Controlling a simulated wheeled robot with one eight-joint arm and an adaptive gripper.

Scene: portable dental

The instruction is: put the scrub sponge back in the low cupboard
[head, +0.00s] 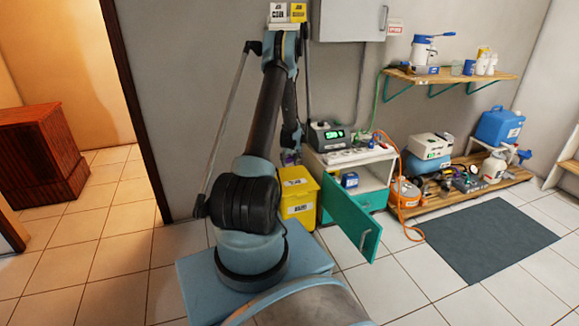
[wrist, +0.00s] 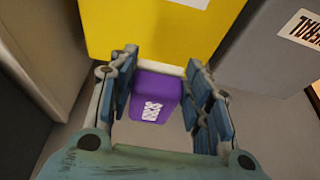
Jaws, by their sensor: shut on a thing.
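My gripper (wrist: 158,100) has its two blue-padded fingers on either side of a purple block with a white printed patch, which I take to be the scrub sponge (wrist: 156,94). The gripper is shut on it. In the head view my gripper (head: 290,157) is small and partly hidden by my arm, near the top of the yellow bin (head: 298,200), with a bit of purple showing. The low white cupboard (head: 374,174) stands right of the bin. Its teal door (head: 362,232) hangs open toward the front, and a blue box (head: 350,180) sits inside.
A device with a green display (head: 326,135) stands on the cupboard. An orange hose (head: 398,222) and orange canister (head: 405,190) are at its right. A loaded low wooden platform (head: 470,190) and dark mat (head: 490,237) lie farther right. In the wrist view a yellow surface (wrist: 125,35) fills the top.

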